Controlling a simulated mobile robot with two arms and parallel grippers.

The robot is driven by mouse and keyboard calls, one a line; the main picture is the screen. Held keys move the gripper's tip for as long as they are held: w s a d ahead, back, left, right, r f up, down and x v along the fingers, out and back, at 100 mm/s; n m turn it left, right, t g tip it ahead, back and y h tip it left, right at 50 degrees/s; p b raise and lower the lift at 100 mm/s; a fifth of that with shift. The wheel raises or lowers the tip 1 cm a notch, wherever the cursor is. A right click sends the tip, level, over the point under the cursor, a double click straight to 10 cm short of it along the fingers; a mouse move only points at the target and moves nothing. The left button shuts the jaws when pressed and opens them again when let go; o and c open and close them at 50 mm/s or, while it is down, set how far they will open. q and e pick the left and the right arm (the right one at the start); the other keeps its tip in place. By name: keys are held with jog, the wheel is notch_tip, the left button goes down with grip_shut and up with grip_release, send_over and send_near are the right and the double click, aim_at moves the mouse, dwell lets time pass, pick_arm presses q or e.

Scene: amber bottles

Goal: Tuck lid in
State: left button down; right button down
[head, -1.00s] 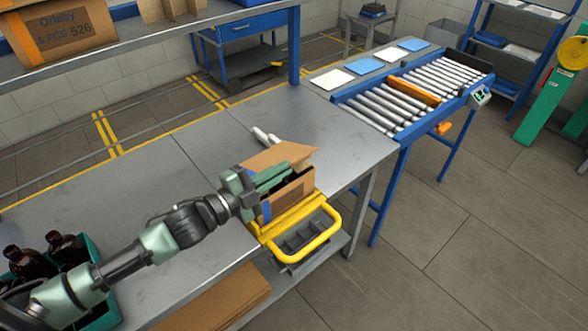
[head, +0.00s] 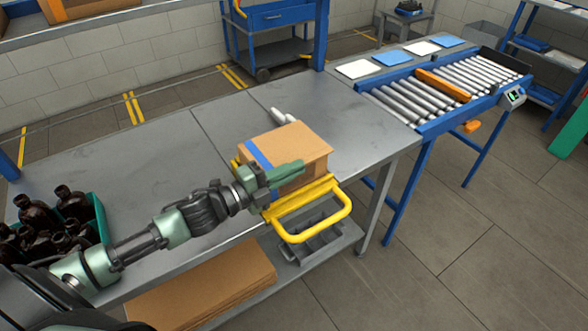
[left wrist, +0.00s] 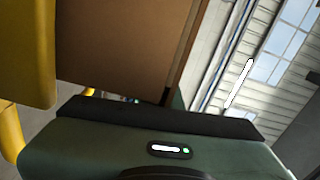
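The cardboard box (head: 312,161) stands in the yellow-handled holder (head: 330,235) at the table's front edge. Its lid (head: 285,142) lies down over the top and looks about flat, with a blue strip near its left end. Whether the lid's front flap is inside the box is hidden by the gripper. My left gripper (head: 287,174) is at the box's front upper edge, its green fingers pointing right along it. The left wrist view shows brown cardboard (left wrist: 120,45) close beyond the gripper's dark edge; the finger gap does not show. My right gripper is not in view.
A green crate (head: 98,215) of amber bottles (head: 72,203) stands at the left. Pale bottle-like objects (head: 283,117) lie behind the box. A roller conveyor (head: 440,92) is at the right. Flat cardboard (head: 205,285) lies on the lower shelf. The table's middle is clear.

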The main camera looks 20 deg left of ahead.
pick_arm(q)
jog(key=shift+f, duration=0.25)
jog(key=c, duration=1.6)
grip_release()
jog(key=shift+a, duration=0.15)
jog(key=shift+s+a, duration=0.25)
jog(key=shift+s, duration=0.25)
jog(key=shift+b+v, duration=0.7)
jog(key=shift+v, duration=2.6)
